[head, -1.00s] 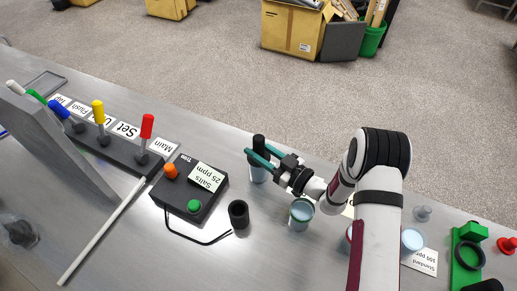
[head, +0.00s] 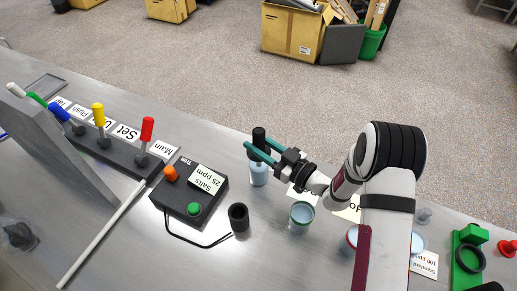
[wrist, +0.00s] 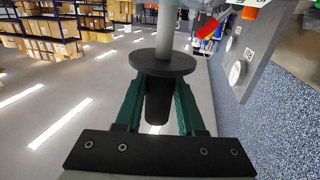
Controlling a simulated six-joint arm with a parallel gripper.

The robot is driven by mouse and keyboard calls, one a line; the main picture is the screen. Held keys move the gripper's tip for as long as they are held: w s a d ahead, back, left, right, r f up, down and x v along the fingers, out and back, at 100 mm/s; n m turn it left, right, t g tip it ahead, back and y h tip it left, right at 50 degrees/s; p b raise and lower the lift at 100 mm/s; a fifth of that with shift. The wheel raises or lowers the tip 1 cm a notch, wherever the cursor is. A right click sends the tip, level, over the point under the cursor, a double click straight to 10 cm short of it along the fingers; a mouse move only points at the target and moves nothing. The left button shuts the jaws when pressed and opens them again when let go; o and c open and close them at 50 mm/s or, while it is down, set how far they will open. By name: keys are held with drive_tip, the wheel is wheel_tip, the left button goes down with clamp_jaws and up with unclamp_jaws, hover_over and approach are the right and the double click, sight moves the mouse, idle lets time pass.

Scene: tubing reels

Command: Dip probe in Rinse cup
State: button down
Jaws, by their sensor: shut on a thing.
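My gripper (head: 261,154) is shut on the probe's black handle (head: 259,137). In the wrist view the handle (wrist: 160,103) is between the green fingers, with a round black flange (wrist: 162,63) and a pale shaft (wrist: 166,28) beyond it. In the head view the probe is upright over a clear cup (head: 259,177) of pale liquid. Whether the tip is in the liquid is hidden. I cannot read which cup is Rinse.
The meter box (head: 189,192) reads "Salts 25 ppm". An empty-looking black holder (head: 239,218) stands beside its cable. A lever panel (head: 103,142) and a white rod (head: 100,233) are at left. A Standard card (head: 424,264) and green stand (head: 467,262) are at right.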

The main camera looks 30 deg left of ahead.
sight(258, 130)
drive_tip(key=shift+r, duration=3.25)
